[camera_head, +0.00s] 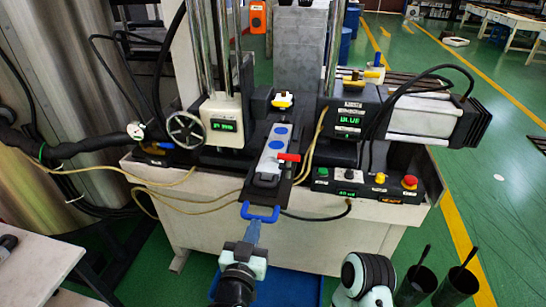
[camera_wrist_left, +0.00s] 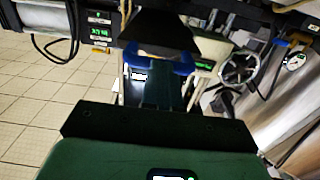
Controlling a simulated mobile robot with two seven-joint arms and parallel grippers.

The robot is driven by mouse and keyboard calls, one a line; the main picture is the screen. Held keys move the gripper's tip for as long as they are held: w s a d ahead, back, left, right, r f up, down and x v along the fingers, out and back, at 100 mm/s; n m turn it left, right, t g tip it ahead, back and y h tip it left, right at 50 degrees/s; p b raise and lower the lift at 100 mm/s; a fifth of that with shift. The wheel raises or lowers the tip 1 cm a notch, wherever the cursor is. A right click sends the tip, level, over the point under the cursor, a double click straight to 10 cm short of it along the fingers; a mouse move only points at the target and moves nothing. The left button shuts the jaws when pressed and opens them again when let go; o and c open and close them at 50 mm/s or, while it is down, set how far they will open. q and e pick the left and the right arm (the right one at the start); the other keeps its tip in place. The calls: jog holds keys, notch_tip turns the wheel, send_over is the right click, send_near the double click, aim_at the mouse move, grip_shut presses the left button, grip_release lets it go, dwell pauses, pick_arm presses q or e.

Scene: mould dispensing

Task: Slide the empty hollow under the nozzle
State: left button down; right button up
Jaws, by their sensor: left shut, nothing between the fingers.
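A pale mould plate (camera_head: 262,168) lies in a dark slide on the machine. Two round hollows, (camera_head: 280,130) and (camera_head: 275,144), look blue; a greyer part lies nearer the front, and I cannot tell its fill. The nozzle, with a yellow and white top (camera_head: 283,100), stands at the back end of the slide. A blue handle (camera_head: 262,218) sticks out at the slide's front. My left gripper (camera_head: 254,229) is shut with nothing between its fingers, at the handle's front side; contact is unclear. Blue handle parts also show in the left wrist view (camera_wrist_left: 183,66).
A red lever (camera_head: 289,157) stands beside the plate. A control box with a red stop button (camera_head: 410,181) is to the right. A handwheel (camera_head: 185,129) is at left. Yellow hoses (camera_head: 170,203) cross the machine's front. Two dark pots (camera_head: 418,284) stand at lower right.

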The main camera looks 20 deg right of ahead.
aim_at(266, 191)
pick_arm(q)
jog(key=shift+x, duration=5.9)
jog(key=shift+p+x, duration=0.4)
jog(key=shift+x, duration=2.6)
jog(key=shift+p+x, duration=0.3)
jog(key=shift+x, duration=0.6)
jog(key=shift+s+a+b, duration=0.35)
jog(key=shift+s+b, duration=0.15)
jog(key=shift+s, duration=0.05)
jog(key=shift+b+v, duration=0.45)
jog(key=shift+v, duration=0.5)
jog(key=shift+b+v, duration=0.7)
jog(key=shift+v, duration=1.25)
